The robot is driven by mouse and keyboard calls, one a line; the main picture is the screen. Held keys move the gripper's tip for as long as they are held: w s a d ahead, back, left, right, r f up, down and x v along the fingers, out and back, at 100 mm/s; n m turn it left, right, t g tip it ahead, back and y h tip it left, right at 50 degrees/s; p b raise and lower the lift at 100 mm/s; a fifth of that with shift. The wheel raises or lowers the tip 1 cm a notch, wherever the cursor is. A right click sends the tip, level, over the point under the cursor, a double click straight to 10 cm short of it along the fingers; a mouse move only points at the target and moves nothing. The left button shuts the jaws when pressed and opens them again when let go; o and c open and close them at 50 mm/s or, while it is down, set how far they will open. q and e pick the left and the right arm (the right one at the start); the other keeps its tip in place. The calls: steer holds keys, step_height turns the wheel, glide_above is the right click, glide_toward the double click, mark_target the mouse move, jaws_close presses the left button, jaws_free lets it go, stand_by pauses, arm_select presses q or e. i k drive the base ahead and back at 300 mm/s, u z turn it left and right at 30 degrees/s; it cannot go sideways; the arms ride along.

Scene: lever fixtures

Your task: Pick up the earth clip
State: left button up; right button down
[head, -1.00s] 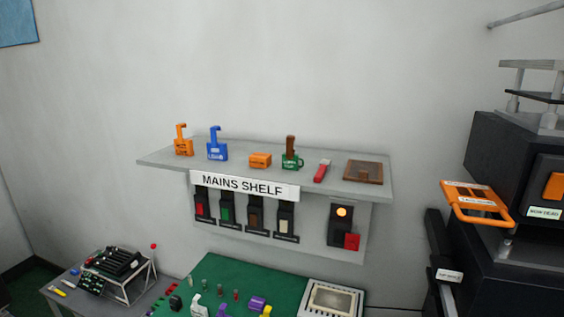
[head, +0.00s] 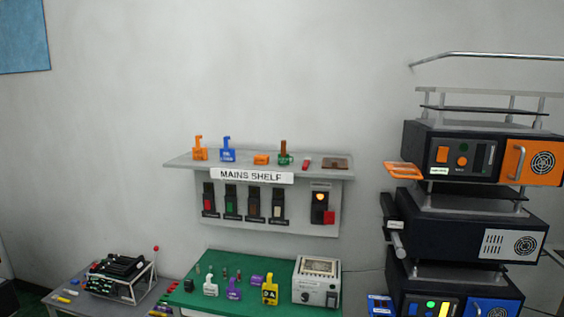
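No label reading earth clip can be made out, so I cannot tell which item it is. On the grey mains shelf (head: 180,161) in the head view stand an orange hooked piece (head: 200,154), a blue hooked piece (head: 228,155), a small orange block (head: 261,159), a green piece with a brown upright (head: 284,158) and a red piece (head: 306,163). On the green bench mat (head: 215,268) below stand white (head: 210,287), purple (head: 234,291) and yellow (head: 270,292) tagged pieces and several smaller ones. Neither of my grippers is in view.
A brown tray (head: 335,163) lies at the shelf's right end. Switches and a lit orange lamp (head: 320,197) are below the shelf. A stack of dark instrument units (head: 460,222) stands at right, with an orange handle (head: 403,170) jutting left. A wire rack (head: 120,275) is at lower left.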

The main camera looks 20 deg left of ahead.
mark_target(283, 157)
steer(key=z, duration=0.5)
steer(key=i, duration=0.45)
steer(key=z, duration=0.4)
